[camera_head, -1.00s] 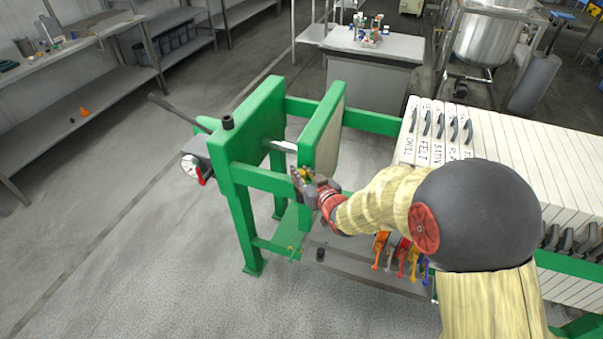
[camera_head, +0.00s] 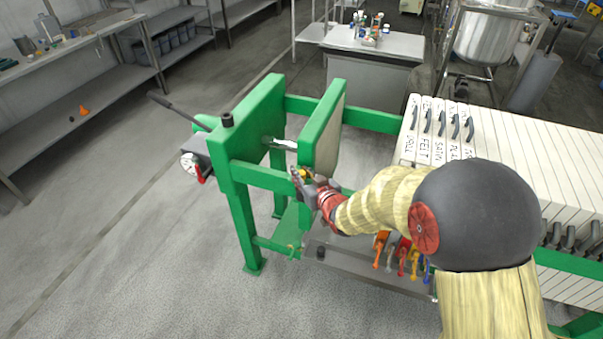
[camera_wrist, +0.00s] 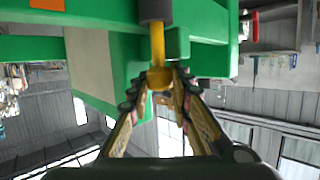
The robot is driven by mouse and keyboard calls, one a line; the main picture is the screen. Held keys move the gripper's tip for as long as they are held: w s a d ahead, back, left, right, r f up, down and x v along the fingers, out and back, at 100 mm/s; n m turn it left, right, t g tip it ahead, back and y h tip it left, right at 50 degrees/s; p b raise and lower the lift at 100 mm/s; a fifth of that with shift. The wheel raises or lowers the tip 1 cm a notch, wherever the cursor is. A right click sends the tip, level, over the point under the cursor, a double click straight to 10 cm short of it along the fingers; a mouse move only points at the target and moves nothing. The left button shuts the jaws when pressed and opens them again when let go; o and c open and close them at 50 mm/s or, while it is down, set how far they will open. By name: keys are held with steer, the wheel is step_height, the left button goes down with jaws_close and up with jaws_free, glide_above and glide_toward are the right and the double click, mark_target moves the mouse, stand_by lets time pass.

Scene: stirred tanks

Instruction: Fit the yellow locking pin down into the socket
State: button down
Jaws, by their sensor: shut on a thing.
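The yellow locking pin (camera_wrist: 157,45) is held at its head by my gripper (camera_wrist: 158,82), whose two fingers close on it from both sides. Its shaft points up the wrist view and meets a dark grey cylinder (camera_wrist: 155,9); I cannot tell if it is in it or only in front of it. In the head view only a small yellow bit of the pin (camera_head: 303,173) shows at my gripper (camera_head: 300,178), beside the green upright plate. A dark collar (camera_head: 227,120) sits on the left green frame corner; I cannot tell which is the socket.
The green press frame (camera_head: 240,190) stands around my gripper, with a metal rod (camera_head: 285,144) between its plates. White labelled plates (camera_head: 430,135) fill the right. Coloured handles (camera_head: 402,255) hang below my arm. The floor to the left is clear.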

steer(key=shift+r+p, duration=0.8)
steer(key=shift+r, duration=0.9)
steer(key=shift+b, duration=0.5)
stand_by(0.8)
steer(key=shift+f+b, duration=1.55)
steer(key=shift+f, duration=0.35)
steer(key=c, duration=2)
jaws_free()
steer(key=o, duration=0.5)
steer(key=shift+f, duration=0.1)
steer(key=shift+c, duration=0.2)
steer(key=shift+s, duration=0.1)
steer(key=v, duration=1.2)
